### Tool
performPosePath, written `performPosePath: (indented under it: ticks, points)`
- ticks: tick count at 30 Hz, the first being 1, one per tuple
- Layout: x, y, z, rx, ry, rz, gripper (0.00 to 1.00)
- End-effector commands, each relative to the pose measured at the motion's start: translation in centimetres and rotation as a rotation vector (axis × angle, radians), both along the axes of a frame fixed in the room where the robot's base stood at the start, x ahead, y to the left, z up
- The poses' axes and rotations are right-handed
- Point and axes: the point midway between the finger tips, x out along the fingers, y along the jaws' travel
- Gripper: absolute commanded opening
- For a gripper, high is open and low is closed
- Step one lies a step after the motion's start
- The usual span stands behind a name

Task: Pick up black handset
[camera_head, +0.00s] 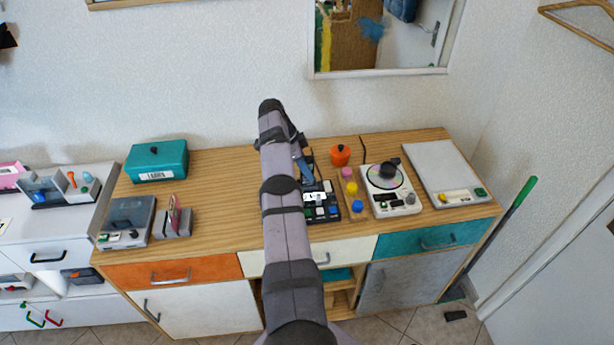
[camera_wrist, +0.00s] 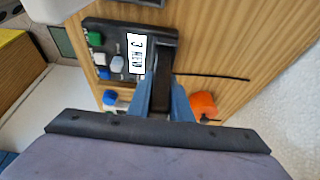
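The black handset (camera_wrist: 164,52) lies along one side of a dark phone base (camera_wrist: 112,34) with a white label and coloured buttons in the wrist view. The two blue fingers of my gripper (camera_wrist: 163,78) are apart, one on each side of the handset's near part. Whether they press on it cannot be told. In the head view, the phone base (camera_head: 334,215) is on the wooden counter, partly behind my arm. A blue finger of my gripper (camera_head: 303,166) shows beside my arm there. Most of the handset is hidden in that view.
An orange pot (camera_head: 340,156) stands right of my gripper. A teal box (camera_head: 158,162) is at left. Bare counter (camera_head: 225,190) lies left of my arm.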

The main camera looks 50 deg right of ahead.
Motion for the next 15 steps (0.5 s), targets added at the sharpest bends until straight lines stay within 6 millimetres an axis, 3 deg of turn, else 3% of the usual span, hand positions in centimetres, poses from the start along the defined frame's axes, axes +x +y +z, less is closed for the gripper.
performPosePath:
  ticks: [15]
  points:
    - [0.08,-0.06,1.02,-0.002,-0.002,0.000,0.00]
